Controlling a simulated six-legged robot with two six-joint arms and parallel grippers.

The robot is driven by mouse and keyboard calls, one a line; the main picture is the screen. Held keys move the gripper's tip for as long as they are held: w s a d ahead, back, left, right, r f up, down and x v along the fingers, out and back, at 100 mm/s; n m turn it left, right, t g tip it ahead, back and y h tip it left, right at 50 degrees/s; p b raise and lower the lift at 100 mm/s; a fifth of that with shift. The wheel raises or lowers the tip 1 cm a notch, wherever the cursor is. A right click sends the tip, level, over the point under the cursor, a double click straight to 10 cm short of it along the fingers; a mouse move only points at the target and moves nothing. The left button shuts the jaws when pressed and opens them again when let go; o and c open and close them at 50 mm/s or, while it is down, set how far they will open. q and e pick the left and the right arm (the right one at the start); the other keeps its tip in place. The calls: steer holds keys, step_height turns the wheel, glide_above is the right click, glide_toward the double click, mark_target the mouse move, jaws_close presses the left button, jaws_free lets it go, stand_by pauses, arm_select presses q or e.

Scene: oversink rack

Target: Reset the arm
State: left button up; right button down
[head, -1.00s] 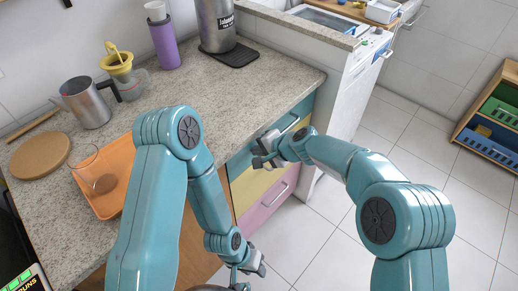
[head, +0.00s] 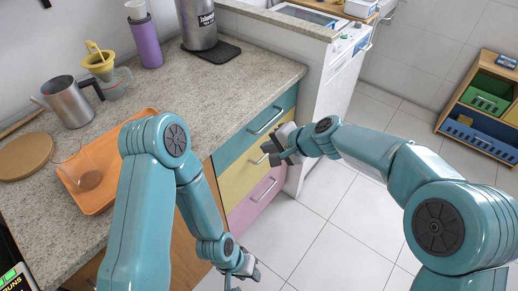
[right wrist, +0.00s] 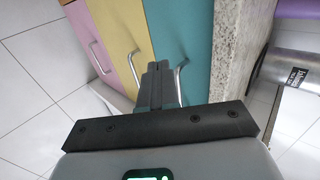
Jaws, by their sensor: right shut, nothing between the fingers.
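My right gripper (head: 275,150) is empty and shut, in front of the drawer fronts beside the counter. In the right wrist view its two dark fingers (right wrist: 158,82) lie together, pointing toward the teal drawer (right wrist: 182,40) and yellow drawer (right wrist: 122,25). My left gripper (head: 245,268) hangs low at the bottom centre of the head view, below the counter top and near the pink drawer (head: 256,203). It is small and partly hidden by its own arm, so I cannot tell its opening.
The counter (head: 215,85) holds an orange tray (head: 105,160) with a clear glass, a metal pitcher (head: 68,102), a round board (head: 25,157), a purple bottle (head: 147,42) and a steel canister (head: 198,22). A white appliance (head: 335,85) stands beside the drawers. Open tiled floor (head: 340,240) lies right.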

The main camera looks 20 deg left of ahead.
steer(key=w+d+m+h+p, duration=0.1)
steer(key=w+d+m+p, duration=0.1)
steer(key=d, duration=0.6)
steer(key=s+d+f+m+g+h+p, duration=0.1)
steer(key=s+d+f, duration=0.2)
steer(key=d+f, duration=0.2)
steer(key=s+d+f+g+h+p, duration=0.1)
steer(key=s+d+f+p, duration=0.1)
steer(key=d+f, duration=0.25)
steer(key=s+d+f+n+h+p, duration=0.1)
steer(key=s+d+f, duration=0.3)
steer(key=s, duration=0.7)
steer(key=s+d+f+n+h+p, duration=0.1)
steer(key=s+d+f+n, duration=0.2)
steer(key=s, duration=0.8)
steer(key=shift+s+d+f+n+g, duration=0.3)
steer(key=shift+d+f, duration=0.9)
steer(key=shift+f, duration=0.05)
